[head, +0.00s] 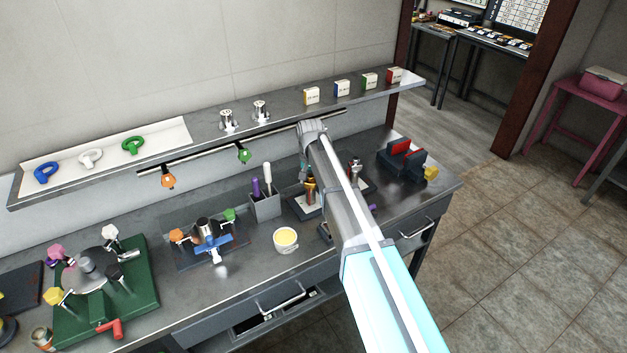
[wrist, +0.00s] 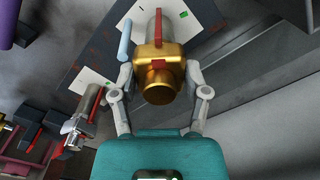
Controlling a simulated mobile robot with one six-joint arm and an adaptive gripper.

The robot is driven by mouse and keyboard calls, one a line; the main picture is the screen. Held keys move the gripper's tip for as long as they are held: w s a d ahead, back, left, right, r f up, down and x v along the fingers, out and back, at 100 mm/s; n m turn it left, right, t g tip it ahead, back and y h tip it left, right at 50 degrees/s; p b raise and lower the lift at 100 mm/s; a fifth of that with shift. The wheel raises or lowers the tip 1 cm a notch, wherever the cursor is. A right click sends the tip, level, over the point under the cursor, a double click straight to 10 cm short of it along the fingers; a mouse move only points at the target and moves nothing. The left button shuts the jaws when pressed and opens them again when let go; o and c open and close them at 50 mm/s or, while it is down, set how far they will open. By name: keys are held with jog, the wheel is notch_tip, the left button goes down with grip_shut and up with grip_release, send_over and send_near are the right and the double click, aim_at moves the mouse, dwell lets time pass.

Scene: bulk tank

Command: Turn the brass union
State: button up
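The brass union (wrist: 160,78) is a gold-coloured hex fitting with a round open end and a red mark on its side. In the wrist view it joins a grey steel pipe (wrist: 150,25) over a white plate. My gripper (wrist: 160,74) has one finger on each side of the union, and both pads appear to touch its sides. In the head view the brass union (head: 310,188) shows as a small brass piece beside my arm, which hides part of it.
A second steel fitting with a red lever (wrist: 75,125) stands close by at left in the wrist view. In the head view, a grey pen holder (head: 265,207), a yellow-filled cup (head: 286,241) and a red-jawed vise (head: 402,160) stand on the bench nearby.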

jog(key=c, duration=0.4)
jog(key=shift+d, duration=0.15)
jog(key=shift+n, duration=0.3)
jog(key=n, duration=0.2)
jog(key=shift+n, duration=2.8)
